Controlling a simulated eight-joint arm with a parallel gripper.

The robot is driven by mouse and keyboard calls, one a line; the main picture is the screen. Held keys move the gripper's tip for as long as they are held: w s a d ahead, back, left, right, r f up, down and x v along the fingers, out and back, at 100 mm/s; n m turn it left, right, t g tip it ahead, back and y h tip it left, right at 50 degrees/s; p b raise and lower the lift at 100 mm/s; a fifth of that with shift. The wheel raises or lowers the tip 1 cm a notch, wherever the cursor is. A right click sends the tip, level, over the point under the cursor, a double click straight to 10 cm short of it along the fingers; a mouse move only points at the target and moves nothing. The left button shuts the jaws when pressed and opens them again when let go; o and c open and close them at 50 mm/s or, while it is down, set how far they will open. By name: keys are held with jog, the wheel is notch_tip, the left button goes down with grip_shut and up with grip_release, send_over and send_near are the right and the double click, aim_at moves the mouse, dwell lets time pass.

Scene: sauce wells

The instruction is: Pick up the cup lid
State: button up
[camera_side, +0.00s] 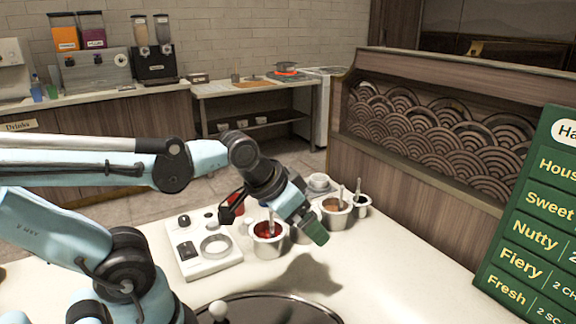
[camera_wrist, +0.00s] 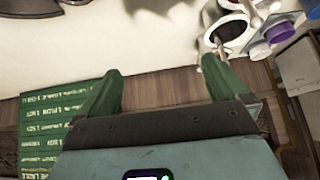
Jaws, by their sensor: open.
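I cannot clearly make out a cup lid. A small white round piece (camera_side: 319,182) stands behind the sauce wells in the side view; whether it is a lid or a cup is unclear. My gripper (camera_side: 314,231) is above the counter, in front of the metal sauce wells, and partly hides one of them. In the wrist view my gripper (camera_wrist: 162,68) has its two green fingers wide apart with nothing between them. White pieces with purple parts (camera_wrist: 281,31) are at the upper right there, beyond the right finger.
A sauce well with red sauce (camera_side: 268,241) and another well (camera_side: 336,216) hold spoons. A white device with a round ring (camera_side: 207,248) is to the left. A dark round tray (camera_side: 285,301) is in front. A green menu board (camera_side: 532,220) stands right. The counter's right front is clear.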

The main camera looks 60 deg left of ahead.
jog(key=shift+s+d+f, duration=0.3)
jog(key=shift+d+f, duration=0.05)
jog(key=c, duration=0.9)
jog(key=w+a+r+g, duration=0.3)
jog(key=w+a, duration=0.3)
jog(key=a, duration=0.4)
jog(key=w+a+f+g, duration=0.2)
jog(key=a, duration=0.5)
jog(key=w+a+f+g, duration=0.1)
jog(key=a+f+g, duration=0.1)
jog(key=a, duration=0.5)
jog(key=f, duration=1.1)
jog(key=shift+d+f, duration=0.2)
